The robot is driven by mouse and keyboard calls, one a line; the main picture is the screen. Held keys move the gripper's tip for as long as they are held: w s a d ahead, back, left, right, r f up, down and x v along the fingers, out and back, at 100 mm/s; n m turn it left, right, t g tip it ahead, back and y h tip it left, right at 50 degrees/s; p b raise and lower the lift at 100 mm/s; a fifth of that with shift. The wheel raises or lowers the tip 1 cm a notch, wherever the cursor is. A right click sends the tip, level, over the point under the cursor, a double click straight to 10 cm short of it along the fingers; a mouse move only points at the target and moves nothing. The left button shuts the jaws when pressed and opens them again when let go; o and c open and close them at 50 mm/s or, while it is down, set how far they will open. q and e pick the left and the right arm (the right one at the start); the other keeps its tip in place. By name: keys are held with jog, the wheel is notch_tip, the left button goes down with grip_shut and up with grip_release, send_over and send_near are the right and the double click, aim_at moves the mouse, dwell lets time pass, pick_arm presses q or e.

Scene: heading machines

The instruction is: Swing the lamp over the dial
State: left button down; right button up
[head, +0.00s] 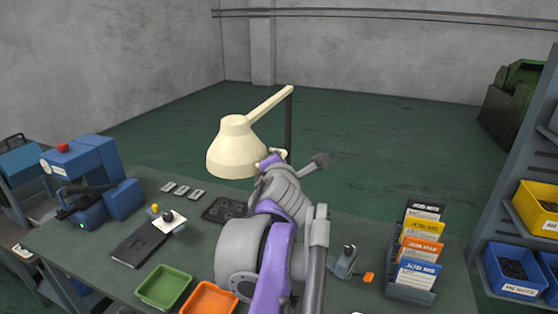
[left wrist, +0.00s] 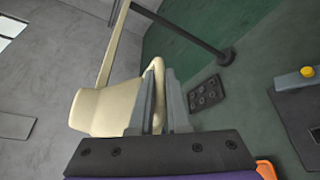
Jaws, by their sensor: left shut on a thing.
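My left gripper (head: 276,157) is at the right side of the shade, shut on the lamp's cream handle loop. In the left wrist view its fingers (left wrist: 160,88) stand on both sides of the loop. A small device with a white top and dark round knob, perhaps the dial (head: 169,219), sits on the bench left of and nearer than the shade. My right gripper is not in view.
A dark plate with round recesses (head: 225,209) lies below the shade. A blue machine (head: 90,180) stands at left. Green (head: 164,287) and orange (head: 208,299) trays lie in front. A card rack (head: 410,291) and a grey fixture (head: 344,262) stand at right.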

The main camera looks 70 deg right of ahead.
pick_arm(q)
jog(key=c, duration=0.9)
grip_release()
